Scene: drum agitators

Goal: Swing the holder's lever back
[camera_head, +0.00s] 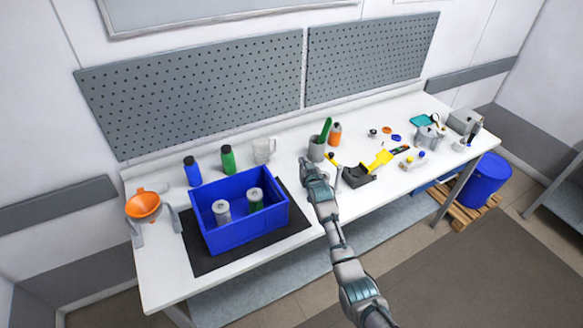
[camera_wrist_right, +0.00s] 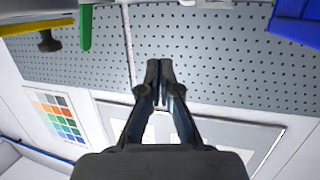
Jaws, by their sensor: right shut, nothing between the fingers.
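A dark holder (camera_head: 357,177) sits on the white bench just right of my right forearm. A bright yellow piece (camera_head: 380,160) is at its far right side. A small yellow and black part (camera_head: 331,157), perhaps the lever's knob end, shows at its left. In the right wrist view a yellow bar (camera_wrist_right: 30,23) with a black knob (camera_wrist_right: 48,42) shows at the upper left, apart from the fingers. My right gripper (camera_head: 306,163) is shut and empty, left of the holder; its closed fingertips show in the wrist view (camera_wrist_right: 160,66). My left gripper is not in view.
A grey cup (camera_head: 316,150) with a green tool (camera_head: 325,130) and an orange bottle (camera_head: 335,135) stand just beyond the gripper. A blue crate (camera_head: 233,233) with cans is at left on a black mat (camera_head: 197,262). Small parts lie further right.

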